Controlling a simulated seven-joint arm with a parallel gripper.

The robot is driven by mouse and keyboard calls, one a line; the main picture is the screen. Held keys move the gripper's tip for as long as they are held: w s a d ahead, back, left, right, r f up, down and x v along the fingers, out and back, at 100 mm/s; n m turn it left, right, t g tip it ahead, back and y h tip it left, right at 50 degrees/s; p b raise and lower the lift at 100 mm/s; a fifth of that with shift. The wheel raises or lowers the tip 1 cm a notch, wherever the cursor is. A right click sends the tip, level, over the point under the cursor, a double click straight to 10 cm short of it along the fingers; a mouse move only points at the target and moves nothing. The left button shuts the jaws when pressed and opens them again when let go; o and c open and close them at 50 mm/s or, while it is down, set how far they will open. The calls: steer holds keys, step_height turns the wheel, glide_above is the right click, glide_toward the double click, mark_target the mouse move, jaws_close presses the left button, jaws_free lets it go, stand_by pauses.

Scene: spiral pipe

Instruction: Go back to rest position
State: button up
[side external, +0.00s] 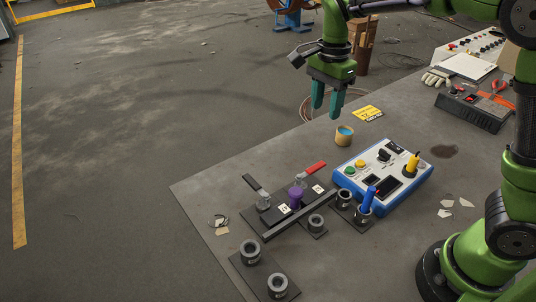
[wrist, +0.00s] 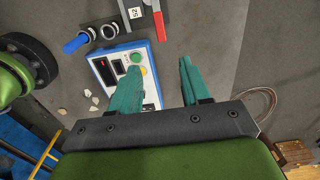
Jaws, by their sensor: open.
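My gripper (side external: 327,101) hangs above the far edge of the grey table, with its two teal fingers pointing down. In the wrist view the fingers of my gripper (wrist: 160,80) stand apart with nothing between them. In the side view it is above and left of a small tan cup with a blue inside (side external: 344,135), and clear of it. The blue and white control box (side external: 382,172) sits on the table below; it also shows in the wrist view (wrist: 125,67), partly behind one finger.
A fixture with a black-handled and a red-handled clamp (side external: 290,200) holds a purple part. Dark sockets (side external: 250,250) sit on plates at the front, and a blue peg (side external: 367,201) stands by the box. A yellow card (side external: 368,113) lies behind the cup. Open floor lies left.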

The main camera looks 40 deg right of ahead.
steer(key=s+a+r+n+t+y, duration=0.1)
steer(key=s+r+n+t, duration=0.1)
steer(key=s+n, duration=0.5)
steer(key=s+a+r+n+t+y, duration=0.1)
steer(key=s+n+t, duration=0.4)
steer(key=s, duration=0.5)
steer(key=shift+r+n, duration=0.35)
steer(key=shift+n, duration=0.65)
steer(key=shift+s, duration=0.1)
